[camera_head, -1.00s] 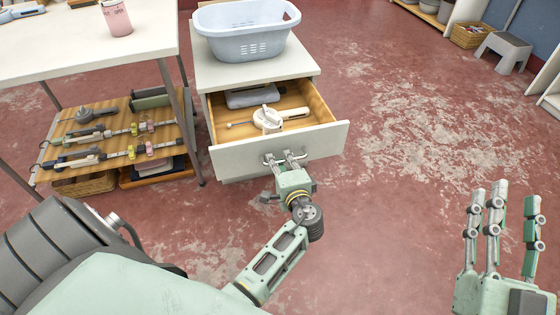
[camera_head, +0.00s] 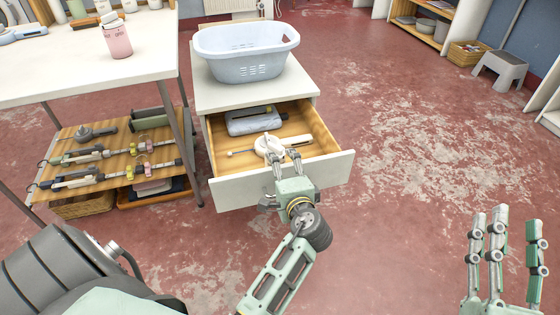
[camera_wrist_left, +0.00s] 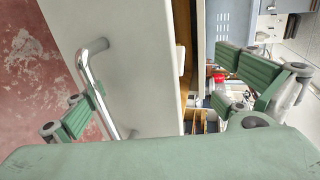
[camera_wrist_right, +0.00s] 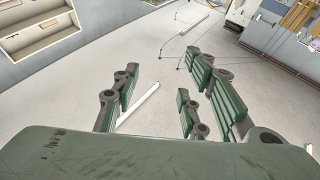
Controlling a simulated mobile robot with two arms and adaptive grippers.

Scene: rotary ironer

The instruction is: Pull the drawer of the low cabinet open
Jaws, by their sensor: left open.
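The low cabinet (camera_head: 210,90) stands left of the middle in the head view. Its drawer (camera_head: 325,168) is pulled well out, showing its wooden inside. My left gripper (camera_head: 286,158) is open at the drawer front, its fingers reaching up over the top edge. In the left wrist view, the bar handle (camera_wrist_left: 90,62) and the drawer front (camera_wrist_left: 135,50) lie between the spread fingers (camera_wrist_left: 165,95); I cannot tell whether they touch. The handle is hidden in the head view. My right gripper (camera_head: 503,245) is open and empty, away from the cabinet; its fingers also show in the right wrist view (camera_wrist_right: 160,100).
The drawer holds a grey-blue item (camera_head: 250,121) and a white round item (camera_head: 268,145). A light blue basket (camera_head: 245,55) sits on the cabinet. A white table (camera_head: 60,75) with a loaded lower shelf stands to the left. The red floor (camera_head: 410,140) at right is clear.

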